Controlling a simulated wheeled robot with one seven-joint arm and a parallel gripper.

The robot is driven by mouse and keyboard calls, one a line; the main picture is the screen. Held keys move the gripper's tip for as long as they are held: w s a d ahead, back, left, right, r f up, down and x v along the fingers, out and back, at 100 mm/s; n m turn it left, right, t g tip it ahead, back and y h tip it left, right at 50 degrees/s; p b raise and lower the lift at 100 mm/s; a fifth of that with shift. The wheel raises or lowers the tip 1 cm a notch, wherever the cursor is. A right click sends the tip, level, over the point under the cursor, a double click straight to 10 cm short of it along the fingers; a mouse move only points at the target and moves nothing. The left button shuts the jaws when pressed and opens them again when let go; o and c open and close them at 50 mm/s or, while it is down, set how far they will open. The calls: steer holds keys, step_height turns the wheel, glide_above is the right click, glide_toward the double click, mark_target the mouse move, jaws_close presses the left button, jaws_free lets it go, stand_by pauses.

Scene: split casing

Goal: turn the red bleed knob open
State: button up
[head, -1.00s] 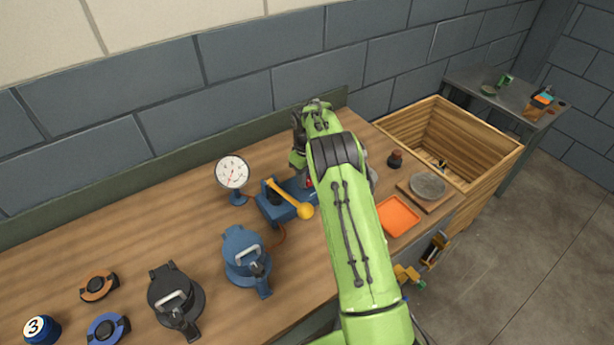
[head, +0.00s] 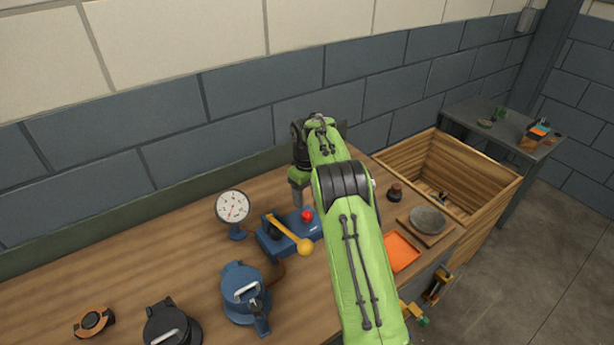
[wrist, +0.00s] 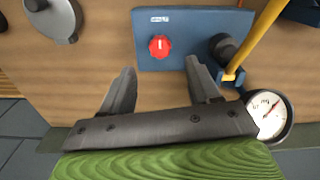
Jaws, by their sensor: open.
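The red bleed knob (head: 307,215) sits on top of the blue pump block (head: 268,246), near its right end. In the wrist view the round red knob (wrist: 159,47) shows a white mark across its face, running nearly up and down. It lies on the blue block (wrist: 180,20), beyond the fingertips and between their lines. My gripper (wrist: 159,75) is open and empty, its two grey fingers apart and not touching the knob. In the head view my gripper (head: 297,195) hangs behind the knob, partly hidden by my green arm.
A yellow-ended lever (head: 304,247) lies across the block close to the knob. A white dial gauge (head: 232,207) stands to the left. A blue lidded casing (head: 242,290) is in front. An orange tray (head: 401,252) and wooden crate (head: 480,205) are at right.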

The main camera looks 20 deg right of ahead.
step_height(320, 180, up, 9)
steer(key=p, duration=0.2)
steer(key=shift+f, duration=0.15)
steer(key=s+a+r+m+t, duration=0.1)
steer(key=s+a+r, duration=0.3)
steer(key=s+r, duration=0.35)
steer(key=s+a+r+m+t, duration=0.15)
steer(key=s+a+r, duration=0.25)
steer(key=s+r, duration=0.4)
steer(key=s+a+f+m+t, duration=0.1)
steer(key=s+f, duration=0.1)
steer(key=s, duration=0.8)
steer(key=s+a+f+t, duration=0.1)
steer(key=s+f+t, duration=0.1)
steer(key=s, duration=0.9)
steer(key=shift+s+a+f+m, duration=0.25)
steer(key=shift+a+m, duration=0.1)
steer(key=shift+a, duration=0.05)
